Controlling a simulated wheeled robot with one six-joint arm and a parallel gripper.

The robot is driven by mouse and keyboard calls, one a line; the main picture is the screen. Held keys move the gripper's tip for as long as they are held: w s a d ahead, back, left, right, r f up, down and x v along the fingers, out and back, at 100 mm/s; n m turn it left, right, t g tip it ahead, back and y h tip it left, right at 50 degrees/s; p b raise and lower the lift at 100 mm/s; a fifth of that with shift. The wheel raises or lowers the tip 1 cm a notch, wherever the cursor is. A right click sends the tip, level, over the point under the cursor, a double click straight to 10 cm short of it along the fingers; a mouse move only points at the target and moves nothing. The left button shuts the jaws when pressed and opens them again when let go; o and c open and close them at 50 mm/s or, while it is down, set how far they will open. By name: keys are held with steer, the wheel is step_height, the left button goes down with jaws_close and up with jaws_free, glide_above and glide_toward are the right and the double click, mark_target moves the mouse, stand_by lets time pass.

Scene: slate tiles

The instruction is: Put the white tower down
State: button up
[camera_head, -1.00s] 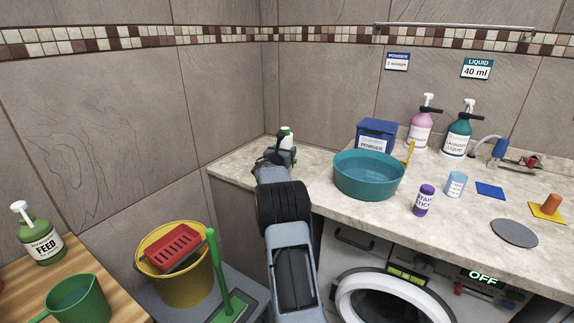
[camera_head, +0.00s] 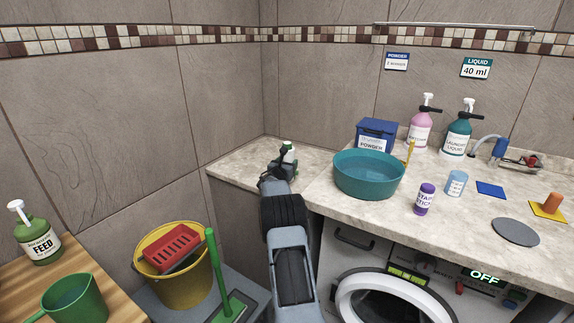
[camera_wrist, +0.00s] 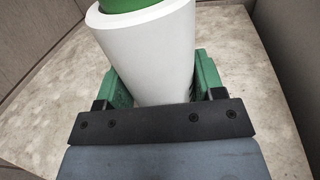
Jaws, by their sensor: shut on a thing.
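The white tower (camera_wrist: 150,50) is a smooth white cylinder with a green part at its top end in the wrist view. My gripper (camera_wrist: 164,84) is shut on it, with a green-padded finger on each side. In the head view the tower (camera_head: 289,146) shows only as a small white and green bit beyond my gripper (camera_head: 281,162), over the left corner of the stone counter (camera_head: 232,163). My arm hides most of it. I cannot tell whether its base touches the counter.
The counter around the tower is bare, with walls behind and to the left. A teal basin (camera_head: 368,180) and a blue powder box (camera_head: 377,135) stand to the right. A yellow bucket (camera_head: 183,288) with a red basket (camera_head: 172,248) is lower left.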

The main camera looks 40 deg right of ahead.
steer(key=shift+f, duration=0.1)
steer(key=o, duration=1)
